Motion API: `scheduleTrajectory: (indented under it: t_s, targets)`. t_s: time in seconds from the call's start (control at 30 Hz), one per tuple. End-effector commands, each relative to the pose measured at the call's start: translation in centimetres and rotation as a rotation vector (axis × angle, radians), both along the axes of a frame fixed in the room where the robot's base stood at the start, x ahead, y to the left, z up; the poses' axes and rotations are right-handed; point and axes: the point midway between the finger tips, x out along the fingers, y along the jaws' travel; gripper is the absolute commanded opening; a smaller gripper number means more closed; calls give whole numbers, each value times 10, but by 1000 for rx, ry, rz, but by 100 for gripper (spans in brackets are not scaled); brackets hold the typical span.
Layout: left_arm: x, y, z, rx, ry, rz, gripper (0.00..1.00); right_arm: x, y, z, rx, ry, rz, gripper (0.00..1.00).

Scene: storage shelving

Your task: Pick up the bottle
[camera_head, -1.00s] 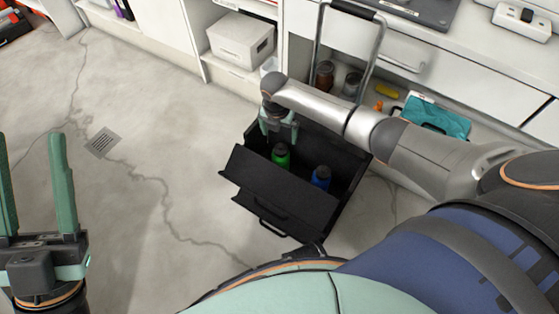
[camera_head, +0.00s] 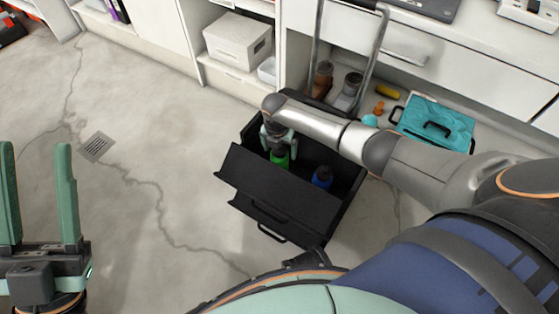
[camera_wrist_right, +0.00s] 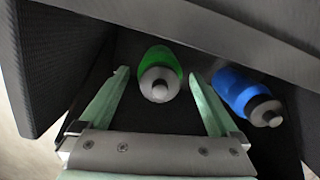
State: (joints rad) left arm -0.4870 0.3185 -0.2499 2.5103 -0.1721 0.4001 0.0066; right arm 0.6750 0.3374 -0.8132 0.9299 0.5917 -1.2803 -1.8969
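My right gripper (camera_head: 277,146) is down in the box at the green bottle. In the right wrist view, the green bottle (camera_wrist_right: 160,72) lies between the two open fingers of the gripper (camera_wrist_right: 160,80), with gaps on both sides. The blue bottle (camera_wrist_right: 245,95) is just outside the right finger. My left gripper (camera_head: 38,195) is open and empty over the floor at the left.
The box has raised dark flaps and walls close around my right gripper. Behind it are a metal handle frame (camera_head: 374,60), brown jars (camera_head: 322,80), a teal case (camera_head: 436,125) and a white carton (camera_head: 238,39) on a shelf.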

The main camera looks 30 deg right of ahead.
Motion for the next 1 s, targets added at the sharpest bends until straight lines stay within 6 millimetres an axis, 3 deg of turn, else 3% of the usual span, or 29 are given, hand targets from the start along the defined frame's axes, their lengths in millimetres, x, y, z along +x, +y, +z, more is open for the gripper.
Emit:
scheduleTrajectory:
  t_s: [0.07,0.83,1.0]
  targets:
    - [0,0,0,1,-1,0,50,0,0,0,0,0,0,86]
    - [0,0,1,-6,-4,3,50,0,-1,0,-1,1,-1,0]
    - [0,0,1,-7,-4,3,50,0,-1,0,-1,1,-1,0]
